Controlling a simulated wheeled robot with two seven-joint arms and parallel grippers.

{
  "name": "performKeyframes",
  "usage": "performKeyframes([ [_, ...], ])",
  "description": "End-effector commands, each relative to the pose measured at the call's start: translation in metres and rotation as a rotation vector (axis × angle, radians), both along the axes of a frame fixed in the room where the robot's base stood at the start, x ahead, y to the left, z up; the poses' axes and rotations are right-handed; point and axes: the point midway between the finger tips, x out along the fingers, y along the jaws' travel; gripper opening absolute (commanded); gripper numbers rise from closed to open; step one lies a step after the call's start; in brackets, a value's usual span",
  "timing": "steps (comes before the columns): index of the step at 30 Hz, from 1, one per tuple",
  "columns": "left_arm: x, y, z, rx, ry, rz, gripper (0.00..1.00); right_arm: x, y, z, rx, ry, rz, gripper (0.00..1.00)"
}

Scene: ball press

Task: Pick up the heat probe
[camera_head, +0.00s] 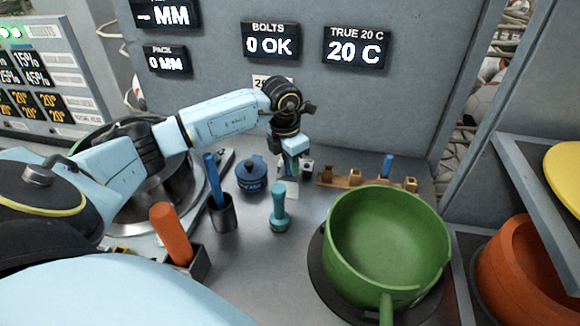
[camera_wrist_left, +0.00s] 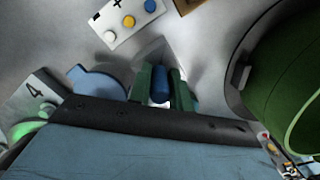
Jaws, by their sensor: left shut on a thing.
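My left gripper (camera_head: 292,165) is low over the bench near the back wall, pointing down. In the left wrist view its two green fingers (camera_wrist_left: 162,88) are shut on a blue, rounded thing (camera_wrist_left: 160,84), which appears to be the heat probe. A pale stand or plate shows just beyond the fingers, and it cannot be told whether the probe touches it. In the head view the probe is mostly hidden by the gripper. My right gripper is in neither view.
A blue lidded pot (camera_head: 251,176) and a dark cup (camera_head: 222,214) with a blue rod stand left of the gripper. A teal dumbbell-shaped thing (camera_head: 279,208) stands in front. A green pan (camera_head: 388,240) and wooden rack (camera_head: 345,181) are right. A button box (camera_wrist_left: 127,22) is close by.

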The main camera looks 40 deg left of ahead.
Motion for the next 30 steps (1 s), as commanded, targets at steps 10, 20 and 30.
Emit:
performKeyframes([
  [10,0.001,0.0,0.014,0.0,-0.004,0.0,0.0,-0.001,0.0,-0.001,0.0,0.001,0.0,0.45],
  [20,0.001,0.0,0.077,0.001,-0.004,0.0,0.0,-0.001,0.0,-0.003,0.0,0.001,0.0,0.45],
  [30,0.0,0.0,0.101,0.0,0.0,0.0,0.0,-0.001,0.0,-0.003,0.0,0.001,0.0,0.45],
])
